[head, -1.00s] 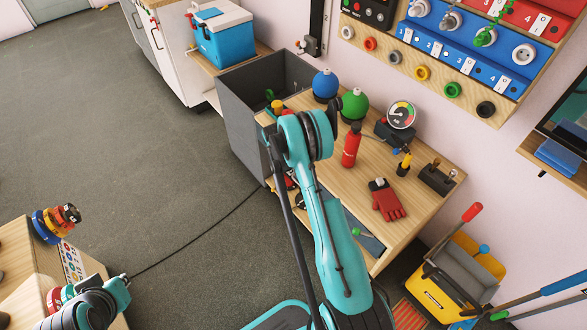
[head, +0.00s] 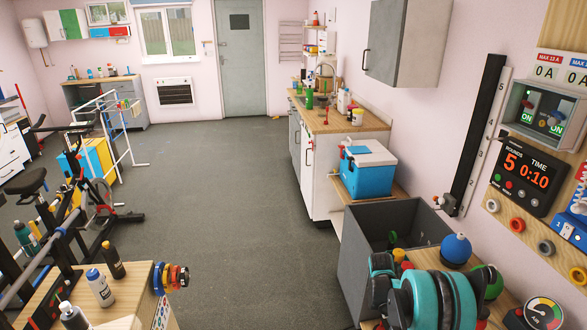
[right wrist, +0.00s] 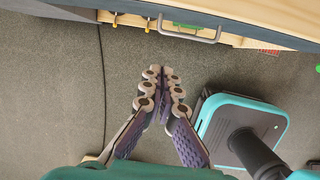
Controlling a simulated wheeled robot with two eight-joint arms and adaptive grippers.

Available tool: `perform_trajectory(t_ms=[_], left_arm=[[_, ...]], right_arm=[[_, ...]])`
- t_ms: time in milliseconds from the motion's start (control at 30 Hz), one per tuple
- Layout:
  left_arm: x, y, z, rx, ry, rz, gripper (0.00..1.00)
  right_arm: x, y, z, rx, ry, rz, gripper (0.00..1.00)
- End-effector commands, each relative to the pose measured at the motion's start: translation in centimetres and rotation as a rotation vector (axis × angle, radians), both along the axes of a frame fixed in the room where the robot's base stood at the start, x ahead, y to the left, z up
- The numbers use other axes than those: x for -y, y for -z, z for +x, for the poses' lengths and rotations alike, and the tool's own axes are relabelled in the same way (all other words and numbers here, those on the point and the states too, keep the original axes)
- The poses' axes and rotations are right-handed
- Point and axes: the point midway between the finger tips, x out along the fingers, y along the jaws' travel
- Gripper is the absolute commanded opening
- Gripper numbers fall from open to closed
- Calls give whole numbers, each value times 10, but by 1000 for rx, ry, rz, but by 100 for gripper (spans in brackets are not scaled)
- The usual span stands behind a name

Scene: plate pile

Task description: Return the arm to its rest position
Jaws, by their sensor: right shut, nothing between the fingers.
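My right gripper (right wrist: 161,75) shows in the right wrist view with its two fingers together and nothing between them. It hangs over bare grey floor, apart from a wooden cabinet front with a grey drawer handle (right wrist: 188,36) at the top. In the head view only a teal and black part of my right arm (head: 432,302) shows at the lower right, in front of the wooden worktop; the right gripper is outside that view. My left gripper is in neither current view.
A grey open bin (head: 362,250) and a blue cooler (head: 368,170) stand near my right arm. A wooden bench with bottles and coloured plates (head: 172,279) is at the lower left. An exercise bike (head: 95,210) stands beyond it. The middle floor is clear.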

Motion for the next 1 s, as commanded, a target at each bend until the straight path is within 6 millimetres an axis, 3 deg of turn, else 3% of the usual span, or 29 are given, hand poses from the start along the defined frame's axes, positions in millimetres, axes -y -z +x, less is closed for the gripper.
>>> perform_trajectory(t_ms=[267, 500, 733, 1000], left_arm=[[0, 0, 0, 0, 0, 0, 0], [0, 0, 0, 0, 0, 0, 0], [0, 0, 0, 0, 0, 0, 0], [0, 0, 0, 0, 0, 0, 0]], right_arm=[[-47, -114, -28, 206, 304, 67, 0], [-93, -194, -82, 388, 621, 190, 0], [-132, -238, -148, 526, 931, 352, 0], [-167, -248, -223, 620, 1284, 574, 0]])
